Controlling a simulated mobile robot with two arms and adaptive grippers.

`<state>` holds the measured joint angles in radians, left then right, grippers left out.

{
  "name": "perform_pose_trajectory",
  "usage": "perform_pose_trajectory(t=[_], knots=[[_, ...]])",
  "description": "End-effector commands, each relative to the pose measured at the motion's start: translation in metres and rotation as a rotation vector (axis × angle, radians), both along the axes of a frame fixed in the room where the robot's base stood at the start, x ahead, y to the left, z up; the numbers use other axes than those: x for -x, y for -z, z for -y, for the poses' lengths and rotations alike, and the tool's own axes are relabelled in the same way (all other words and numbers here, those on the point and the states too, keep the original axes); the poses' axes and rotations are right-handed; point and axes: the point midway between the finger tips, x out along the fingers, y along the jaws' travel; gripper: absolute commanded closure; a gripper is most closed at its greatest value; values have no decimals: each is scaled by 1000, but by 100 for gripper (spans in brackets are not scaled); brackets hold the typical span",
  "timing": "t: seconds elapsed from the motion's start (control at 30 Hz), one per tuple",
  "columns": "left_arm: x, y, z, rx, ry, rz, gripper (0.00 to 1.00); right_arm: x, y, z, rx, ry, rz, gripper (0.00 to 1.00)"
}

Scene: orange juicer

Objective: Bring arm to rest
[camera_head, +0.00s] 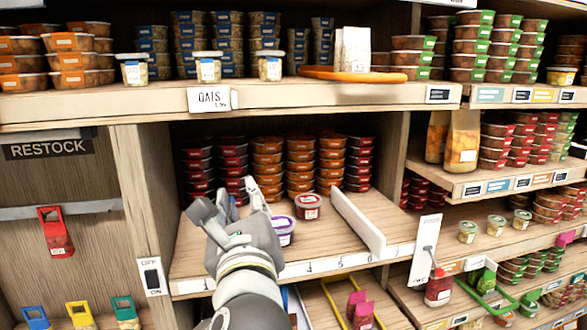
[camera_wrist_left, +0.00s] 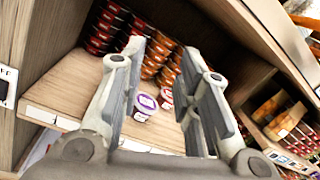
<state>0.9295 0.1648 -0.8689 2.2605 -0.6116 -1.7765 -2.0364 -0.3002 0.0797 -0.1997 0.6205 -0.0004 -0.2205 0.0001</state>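My left gripper (camera_head: 241,197) reaches in from the bottom of the head view, in front of the middle shelf bay. In the left wrist view my left gripper (camera_wrist_left: 163,52) has its two fingers wide apart with nothing held between them. A purple-lidded tub (camera_head: 282,230) stands on the shelf just right of the gripper. It shows between the fingers in the left wrist view (camera_wrist_left: 144,104), apart from them. A red-lidded tub (camera_head: 308,206) stands a little behind it. My right gripper is in neither view.
The shelf board (camera_head: 325,237) is bare around the two front tubs. A white divider (camera_head: 357,222) stands on its right. Stacked tubs (camera_head: 268,160) fill the back. An upper shelf (camera_head: 330,95) overhangs the bay. A wooden side panel (camera_head: 150,185) bounds the left.

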Motion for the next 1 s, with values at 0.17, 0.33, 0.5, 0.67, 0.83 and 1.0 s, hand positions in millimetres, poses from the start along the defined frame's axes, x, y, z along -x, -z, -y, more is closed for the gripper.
perform_pose_trajectory(t=[0.17, 0.33, 0.5, 0.67, 0.83, 1.0], knots=[[-6, 88, -14, 372, 27, -165, 70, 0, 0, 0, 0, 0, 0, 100], [4, 168, -27, 730, -21, -298, 70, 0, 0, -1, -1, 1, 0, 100], [29, 243, -42, 1080, -143, -404, 70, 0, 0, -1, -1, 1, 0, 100], [64, 310, -56, 1391, -321, -469, 70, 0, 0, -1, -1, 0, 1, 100], [114, 372, -73, 1692, -571, -490, 70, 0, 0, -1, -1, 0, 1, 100], [170, 420, -89, 1938, -859, -448, 70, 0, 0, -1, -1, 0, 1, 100]])
